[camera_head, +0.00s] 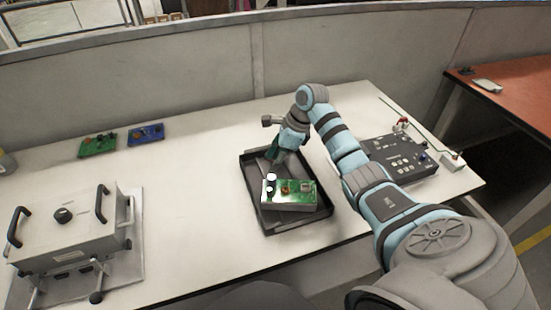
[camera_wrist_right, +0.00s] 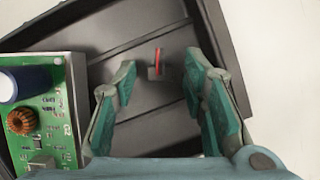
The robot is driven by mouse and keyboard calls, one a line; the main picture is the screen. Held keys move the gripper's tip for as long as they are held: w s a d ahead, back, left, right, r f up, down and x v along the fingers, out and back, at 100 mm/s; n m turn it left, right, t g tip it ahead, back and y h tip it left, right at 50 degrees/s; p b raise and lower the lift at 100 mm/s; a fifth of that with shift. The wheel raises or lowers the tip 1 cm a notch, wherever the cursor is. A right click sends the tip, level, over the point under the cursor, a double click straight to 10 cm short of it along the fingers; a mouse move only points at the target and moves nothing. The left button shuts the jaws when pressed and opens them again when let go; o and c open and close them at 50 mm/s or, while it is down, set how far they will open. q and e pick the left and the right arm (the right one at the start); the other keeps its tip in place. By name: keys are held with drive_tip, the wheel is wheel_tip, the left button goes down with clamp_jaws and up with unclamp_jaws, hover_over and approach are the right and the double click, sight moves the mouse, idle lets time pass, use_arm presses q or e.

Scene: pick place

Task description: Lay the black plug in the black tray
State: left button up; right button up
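The black tray (camera_head: 251,192) lies on the white table, and its ribbed floor (camera_wrist_right: 120,40) fills much of the right wrist view. A small dark piece with a red strip (camera_wrist_right: 155,72), which looks like the black plug, is in the tray between my right fingertips in the wrist view. My right gripper (camera_head: 275,153) points down over the far part of the tray. In the wrist view its two fingers (camera_wrist_right: 163,62) are spread, with gaps on both sides of the piece. The plug is hidden or too small to tell in the head view. My left gripper is not in view.
A green circuit board block (camera_head: 298,195) sits in the near part of the tray, left of the fingers in the wrist view. A black control box (camera_head: 400,158) stands right, partly behind my arm. A grey metal case (camera_head: 70,235) stands left. Small boards (camera_head: 98,145) lie back left.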

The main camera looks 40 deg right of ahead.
drive_tip(key=shift+r, duration=0.25)
drive_tip(key=p+v, duration=0.2)
drive_tip(key=v, duration=1)
drive_tip(key=shift+r, duration=0.3)
drive_tip(key=shift+d+r+p, duration=0.1)
drive_tip(key=shift+p, duration=0.25)
